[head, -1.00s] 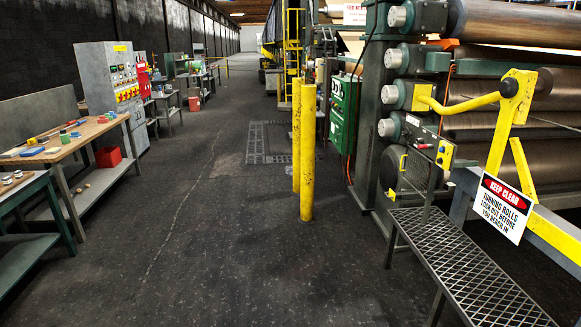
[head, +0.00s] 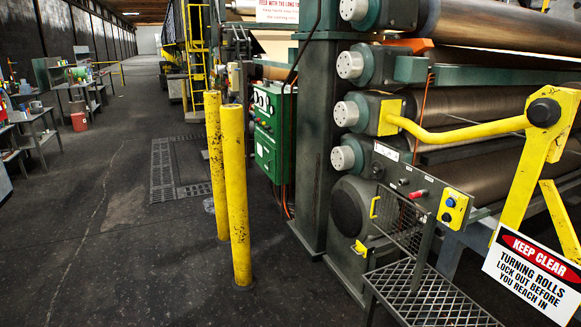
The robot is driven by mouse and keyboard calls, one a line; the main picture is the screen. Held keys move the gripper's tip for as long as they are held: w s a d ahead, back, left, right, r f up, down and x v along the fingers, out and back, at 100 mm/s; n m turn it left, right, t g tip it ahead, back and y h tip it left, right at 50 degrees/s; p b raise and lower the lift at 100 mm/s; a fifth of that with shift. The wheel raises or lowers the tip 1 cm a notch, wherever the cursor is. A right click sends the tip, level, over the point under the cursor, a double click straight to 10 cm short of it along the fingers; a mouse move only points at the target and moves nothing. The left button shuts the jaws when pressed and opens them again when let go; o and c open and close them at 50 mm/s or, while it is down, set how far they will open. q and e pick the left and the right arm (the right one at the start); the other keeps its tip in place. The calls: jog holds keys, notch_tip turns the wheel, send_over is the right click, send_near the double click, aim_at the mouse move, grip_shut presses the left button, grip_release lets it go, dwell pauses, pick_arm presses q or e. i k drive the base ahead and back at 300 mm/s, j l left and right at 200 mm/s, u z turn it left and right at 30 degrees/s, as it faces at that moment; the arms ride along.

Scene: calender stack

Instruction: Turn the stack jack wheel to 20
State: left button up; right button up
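No wheel that I can clearly identify as the stack jack wheel shows, and no number 20 is readable. The calender stack's rolls (head: 470,112) lie one above another at the right, with pale round end caps (head: 350,66) on their near ends. A dark round part (head: 349,207) sits low on the machine, and I cannot tell what it is. A green control box (head: 268,130) is fixed by the dark column. A panel with a yellow box (head: 453,207) stands in front of the rolls. Neither of my grippers is in view.
Two yellow posts (head: 236,195) stand left of the machine. A mesh step (head: 430,300) and a yellow frame (head: 532,160) with a KEEP CLEAR sign (head: 535,273) stand at the front right. The dark floor (head: 120,260) is open on the left. Benches (head: 40,135) line the far left.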

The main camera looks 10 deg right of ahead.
aim_at(375, 171)
jog(key=i+z, duration=0.25)
jog(key=i, duration=2)
jog(key=i+j+z, duration=0.15)
jog(key=i+z, duration=0.25)
jog(key=i+j+z, duration=0.2)
jog(key=z, duration=0.25)
jog(key=i+j+z, duration=0.5)
jog(key=j+z, duration=0.3)
jog(key=l, duration=0.1)
